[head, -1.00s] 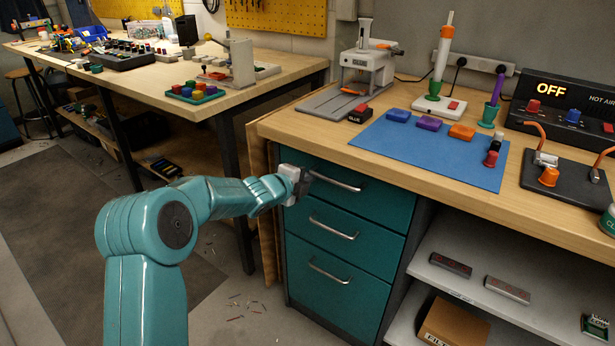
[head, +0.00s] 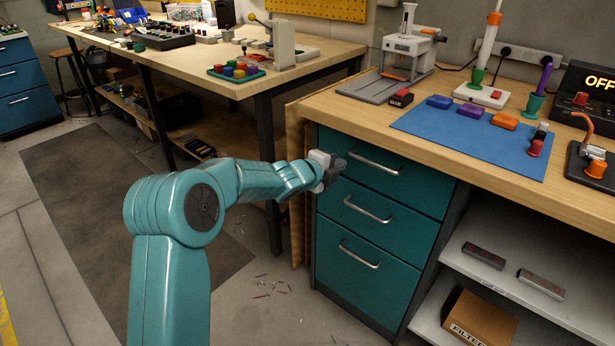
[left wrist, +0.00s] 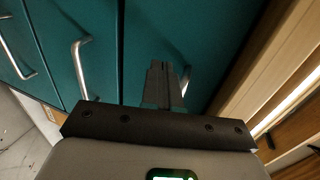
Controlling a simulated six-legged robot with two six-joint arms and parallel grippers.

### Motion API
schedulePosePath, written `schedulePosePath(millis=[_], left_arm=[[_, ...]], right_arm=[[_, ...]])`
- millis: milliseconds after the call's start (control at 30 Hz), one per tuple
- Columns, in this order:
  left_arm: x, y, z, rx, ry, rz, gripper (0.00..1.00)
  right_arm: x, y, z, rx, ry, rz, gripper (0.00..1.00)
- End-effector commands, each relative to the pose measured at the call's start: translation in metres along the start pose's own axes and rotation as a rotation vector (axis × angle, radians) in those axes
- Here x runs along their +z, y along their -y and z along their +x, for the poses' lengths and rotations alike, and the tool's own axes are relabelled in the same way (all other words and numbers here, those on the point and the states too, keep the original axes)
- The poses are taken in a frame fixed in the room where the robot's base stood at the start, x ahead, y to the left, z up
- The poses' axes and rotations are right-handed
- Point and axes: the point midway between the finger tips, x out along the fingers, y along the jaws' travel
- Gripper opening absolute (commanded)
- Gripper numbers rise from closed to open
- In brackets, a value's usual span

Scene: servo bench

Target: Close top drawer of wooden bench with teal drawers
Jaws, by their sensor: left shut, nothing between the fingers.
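The wooden bench (head: 470,150) has a stack of teal drawers under its top. The top drawer (head: 410,195) has a silver bar handle (head: 375,163); its front looks flush, or nearly so, with the drawers below. My left gripper (head: 336,170) is shut and empty at the left end of the top drawer's front, just left of the handle. In the left wrist view, the dark fingertips (left wrist: 165,82) are together close against the teal front; I cannot tell whether they touch. The top drawer's handle is mostly hidden behind them there. My right gripper is not in view.
The middle drawer (head: 395,232) and bottom drawer (head: 340,270) look shut. An open shelf (head: 460,262) with a cardboard box (head: 478,330) is to their right. A second workbench (head: 200,70) stands behind at left. The floor around my left arm is mostly clear.

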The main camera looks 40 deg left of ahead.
Motion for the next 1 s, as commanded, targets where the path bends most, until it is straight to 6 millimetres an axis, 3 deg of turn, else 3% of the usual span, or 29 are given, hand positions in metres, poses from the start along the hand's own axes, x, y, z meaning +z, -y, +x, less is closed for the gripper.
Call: schedulePosePath(millis=[67, 600, 900, 1000], left_arm=[[0.000, 0.001, -0.003, -0.001, 0.001, 0.001, 0.00], [-0.001, 0.002, -0.090, 0.001, 0.002, 0.000, 0.00], [-0.001, 0.001, -0.098, 0.001, 0.000, 0.001, 0.00], [-0.016, -0.007, -0.089, 0.016, -0.033, -0.001, 0.00]], right_arm=[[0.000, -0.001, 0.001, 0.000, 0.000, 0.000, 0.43], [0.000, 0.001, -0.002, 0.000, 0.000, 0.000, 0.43], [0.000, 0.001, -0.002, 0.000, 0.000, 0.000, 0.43], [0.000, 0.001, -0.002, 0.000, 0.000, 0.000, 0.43]])
